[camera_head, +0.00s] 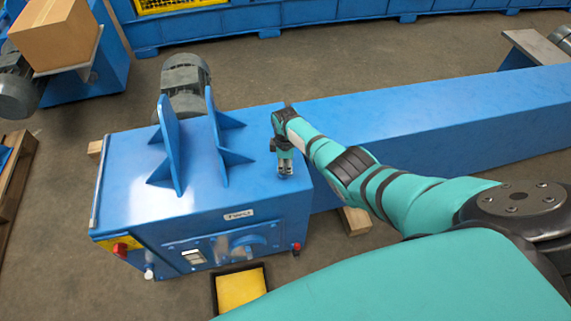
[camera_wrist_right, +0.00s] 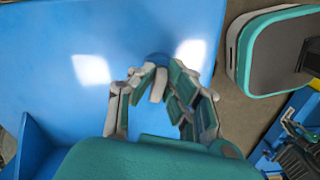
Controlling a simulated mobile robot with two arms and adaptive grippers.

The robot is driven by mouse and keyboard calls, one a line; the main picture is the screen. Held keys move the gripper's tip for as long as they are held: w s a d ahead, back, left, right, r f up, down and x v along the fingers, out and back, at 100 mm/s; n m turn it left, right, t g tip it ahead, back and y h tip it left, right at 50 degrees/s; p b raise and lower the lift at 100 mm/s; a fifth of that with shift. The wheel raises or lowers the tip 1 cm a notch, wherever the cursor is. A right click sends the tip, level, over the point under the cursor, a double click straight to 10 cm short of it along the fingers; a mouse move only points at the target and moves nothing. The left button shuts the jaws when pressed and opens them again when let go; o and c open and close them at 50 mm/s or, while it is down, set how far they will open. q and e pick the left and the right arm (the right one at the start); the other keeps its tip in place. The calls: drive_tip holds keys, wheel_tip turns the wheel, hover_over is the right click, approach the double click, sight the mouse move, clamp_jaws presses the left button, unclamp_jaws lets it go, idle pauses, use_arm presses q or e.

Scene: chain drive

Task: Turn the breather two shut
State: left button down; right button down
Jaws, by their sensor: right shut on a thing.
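The breather two is a small blue cap (camera_wrist_right: 159,58) on the top of the blue gearbox housing (camera_head: 260,140), close to its right front corner. In the head view it is mostly hidden under my right gripper (camera_head: 285,169), which points down at the housing top. In the right wrist view the fingers of my right gripper (camera_wrist_right: 158,74) are shut on the cap, one on each side. How far the cap is turned cannot be told. My left gripper is in neither view.
Upright blue fins (camera_head: 170,145) and a grey motor (camera_head: 185,75) stand left and behind. A long blue beam (camera_head: 440,115) runs right. A yellow-filled tray (camera_head: 240,288) lies on the floor in front.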

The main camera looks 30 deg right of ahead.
drive_tip(key=m, duration=0.4)
drive_tip(key=shift+s+a+r+p, duration=0.1)
drive_tip(key=shift+p, duration=0.3)
drive_tip(key=m, duration=0.4)
drive_tip(key=shift+a, duration=0.1)
drive_tip(key=m, duration=0.4)
drive_tip(key=shift+a+m+p, duration=0.15)
drive_tip(key=shift+m+p, duration=0.15)
drive_tip(key=shift+p, duration=0.1)
drive_tip(key=m, duration=0.3)
drive_tip(key=shift+a+m, duration=0.1)
drive_tip(key=shift+m, duration=0.2)
drive_tip(key=m, duration=0.4)
drive_tip(key=shift+a+m, duration=0.15)
drive_tip(key=shift+m, duration=0.15)
drive_tip(key=m, duration=0.3)
drive_tip(key=shift+w+m, duration=0.3)
drive_tip(key=m, duration=0.4)
drive_tip(key=shift+w, duration=0.2)
drive_tip(key=shift+w+m+b, duration=0.1)
drive_tip(key=shift+m+b, duration=0.35)
drive_tip(key=shift+m, duration=1.55)
drive_tip(key=shift+r, duration=0.1)
